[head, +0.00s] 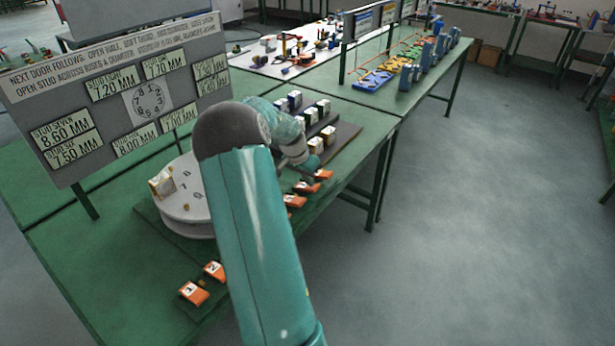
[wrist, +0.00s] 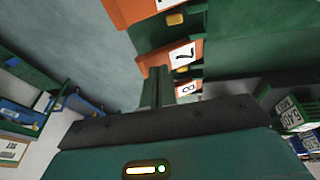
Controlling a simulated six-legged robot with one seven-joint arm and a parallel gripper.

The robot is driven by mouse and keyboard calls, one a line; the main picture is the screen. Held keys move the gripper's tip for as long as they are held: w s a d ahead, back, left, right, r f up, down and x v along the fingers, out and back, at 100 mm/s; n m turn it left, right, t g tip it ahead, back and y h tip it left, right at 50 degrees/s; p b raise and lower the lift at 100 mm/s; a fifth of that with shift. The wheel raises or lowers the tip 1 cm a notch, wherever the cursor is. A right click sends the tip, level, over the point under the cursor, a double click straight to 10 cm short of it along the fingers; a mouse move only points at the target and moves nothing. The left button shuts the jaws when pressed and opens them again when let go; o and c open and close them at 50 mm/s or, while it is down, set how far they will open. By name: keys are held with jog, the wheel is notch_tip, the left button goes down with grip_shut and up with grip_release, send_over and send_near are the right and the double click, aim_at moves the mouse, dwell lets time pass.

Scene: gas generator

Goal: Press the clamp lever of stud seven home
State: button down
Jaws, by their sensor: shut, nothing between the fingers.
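The orange clamp lever with a white label reading 7 (wrist: 182,55) is in the wrist view, just beyond my gripper's tips. My gripper (wrist: 156,72) is shut and empty, its dark fingers close to the lever's lower left end. I cannot tell whether they touch it. An orange lever labelled 8 (wrist: 187,89) lies just below, and another orange lever (wrist: 140,10) is at the top. In the head view, a row of orange levers (head: 307,187) runs along the table's front edge. My arm hides part of the row and most of the gripper there.
A round white drum (head: 185,210) with a beige block (head: 162,184) on it stands on the green table (head: 110,235). A grey sign board (head: 110,95) lists stud sizes, with stud seven at 8.60 MM. Several small blocks (head: 322,108) stand behind my arm. Floor at right is clear.

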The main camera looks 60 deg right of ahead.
aim_at(313, 188)
jog(key=shift+s+a+f+t, duration=0.1)
jog(key=shift+s+f+t, duration=0.2)
jog(key=shift+t, duration=0.25)
jog(key=shift+s+f+t, duration=0.2)
jog(key=shift+s+t, duration=0.2)
jog(key=shift+t, duration=0.15)
jog(key=shift+s+f+t, duration=0.15)
jog(key=shift+f+t, duration=0.2)
jog(key=shift+t, duration=0.05)
jog(key=shift+s+a+f, duration=0.1)
jog(key=shift+f, duration=0.2)
jog(key=shift+r, duration=0.6)
jog(key=v, duration=1.2)
jog(key=shift+s+r, duration=0.25)
jog(key=shift+r, duration=0.15)
